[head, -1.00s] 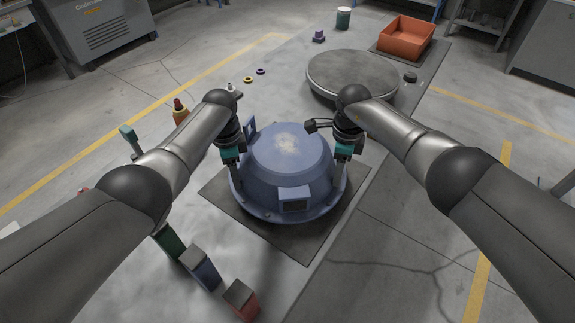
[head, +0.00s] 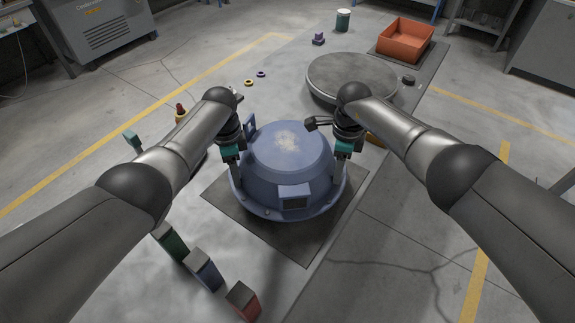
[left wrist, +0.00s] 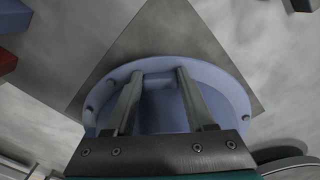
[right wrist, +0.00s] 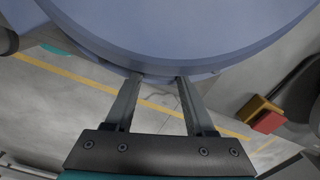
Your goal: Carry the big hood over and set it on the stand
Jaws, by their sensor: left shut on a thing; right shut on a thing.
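The big hood (head: 290,160) is a blue dome with a wide rim and a small box on its near side. It is upright over a dark square mat (head: 307,248); whether it clears the mat is hard to tell. My left gripper (head: 238,182) is shut on its left side near the rim, and my right gripper (head: 341,180) is shut on its right side. Both wrist views show the fingers at the hood's edge. The stand, seemingly the round grey disc (head: 352,78), is beyond the hood, partly hidden by my right arm, its top bare.
An orange bin (head: 405,42) stands beyond the stand, with a small dark knob (head: 408,80) near it. A green block (head: 170,243), a blue block (head: 204,270) and a red block (head: 243,301) stand near left.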

